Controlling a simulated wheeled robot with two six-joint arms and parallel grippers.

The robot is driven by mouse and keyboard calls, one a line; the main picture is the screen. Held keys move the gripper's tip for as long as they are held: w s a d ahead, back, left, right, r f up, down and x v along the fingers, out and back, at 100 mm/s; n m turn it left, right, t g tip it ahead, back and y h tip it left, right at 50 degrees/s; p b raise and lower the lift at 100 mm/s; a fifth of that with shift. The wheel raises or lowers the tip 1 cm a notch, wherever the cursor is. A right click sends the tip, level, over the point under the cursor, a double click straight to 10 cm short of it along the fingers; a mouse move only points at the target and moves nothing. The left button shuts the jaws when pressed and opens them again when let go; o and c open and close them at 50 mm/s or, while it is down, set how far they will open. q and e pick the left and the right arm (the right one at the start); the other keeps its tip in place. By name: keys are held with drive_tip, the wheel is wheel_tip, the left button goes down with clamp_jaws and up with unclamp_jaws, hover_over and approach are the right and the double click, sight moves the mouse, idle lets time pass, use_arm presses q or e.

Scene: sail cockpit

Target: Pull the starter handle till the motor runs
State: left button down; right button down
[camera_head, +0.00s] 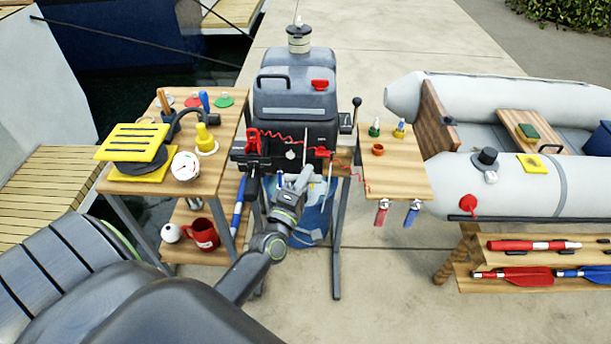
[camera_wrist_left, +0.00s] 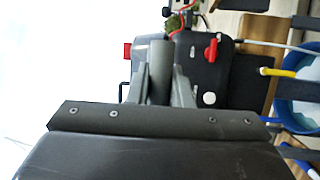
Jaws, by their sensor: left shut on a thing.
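The grey outboard motor (camera_head: 294,100) stands on a wooden stand in the middle of the head view, with a black front panel (camera_head: 285,136) low on its near side. My left gripper (camera_head: 303,178) is just below and in front of that panel, shut on what looks like the starter handle. The fingers mostly hide the handle, and I cannot make out its cord. In the left wrist view my gripper (camera_wrist_left: 158,80) is closed, with the motor's dark body (camera_wrist_left: 200,75) and a red part (camera_wrist_left: 211,50) beside it. My right gripper is not in view.
A wooden side table (camera_head: 220,165) with a yellow foot pump (camera_head: 135,142) and gauge stands left. A small wooden table (camera_head: 400,180) is right, close to a red coiled cord (camera_head: 345,160). A grey inflatable boat (camera_head: 510,180) lies beyond. A blue tub (camera_head: 312,215) sits under the motor.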

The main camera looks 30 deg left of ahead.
use_arm(q)
drive_tip(key=shift+f, duration=0.1)
drive_tip(key=c, duration=1.8)
unclamp_jaws()
drive_tip(key=o, duration=0.5)
drive_tip(key=shift+s+f, duration=0.15)
drive_tip(key=shift+s, duration=0.3)
drive_tip(key=b+v, duration=1.2)
drive_tip(key=v, duration=0.4)
drive_tip(key=shift+s, duration=0.25)
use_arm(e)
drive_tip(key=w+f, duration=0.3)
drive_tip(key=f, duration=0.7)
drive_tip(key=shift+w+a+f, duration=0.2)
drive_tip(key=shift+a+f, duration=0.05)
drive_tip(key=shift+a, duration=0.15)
